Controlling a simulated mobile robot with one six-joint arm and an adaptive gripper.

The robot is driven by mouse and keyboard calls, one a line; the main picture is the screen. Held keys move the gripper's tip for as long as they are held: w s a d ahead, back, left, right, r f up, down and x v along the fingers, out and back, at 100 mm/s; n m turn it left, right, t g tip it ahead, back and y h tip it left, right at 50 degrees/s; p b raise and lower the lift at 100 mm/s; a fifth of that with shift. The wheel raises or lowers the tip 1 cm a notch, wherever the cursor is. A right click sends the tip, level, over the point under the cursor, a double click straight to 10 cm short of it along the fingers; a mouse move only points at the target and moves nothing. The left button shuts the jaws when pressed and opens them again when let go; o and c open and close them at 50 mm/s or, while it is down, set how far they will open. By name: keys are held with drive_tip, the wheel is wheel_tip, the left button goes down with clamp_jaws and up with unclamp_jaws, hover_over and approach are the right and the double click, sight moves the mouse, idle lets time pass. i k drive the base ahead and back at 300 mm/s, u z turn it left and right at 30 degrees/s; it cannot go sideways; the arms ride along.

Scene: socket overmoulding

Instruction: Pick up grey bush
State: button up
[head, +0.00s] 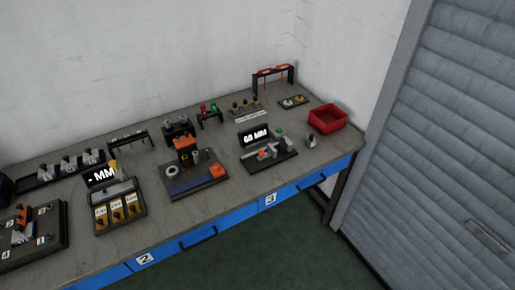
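I cannot tell for certain which small part is the grey bush. A grey ring (173,169) lies at the left of the dark orange-and-black fixture plate (200,185). A small grey upright part (311,139) stands on the bench beside the red bin. Grey round pieces also show on a dark two-post stand (180,128) behind the fixture. A small plate (293,102) at the back right carries a pale and a yellowish piece. My gripper is not in view.
The grey bench (230,208) with blue drawers (165,257) runs along a white wall. A red bin (327,118) stands at its right end. Display stations, one reading "60 MM" (255,135), and several racks crowd the top. Green floor (290,250) is clear in front; a grey shutter (440,150) stands right.

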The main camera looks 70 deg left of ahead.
sight(282, 143)
drive_tip(key=k, duration=1.8)
drive_tip(key=u, duration=1.6)
drive_tip(key=i, duration=0.95)
drive_tip(key=u, duration=0.05)
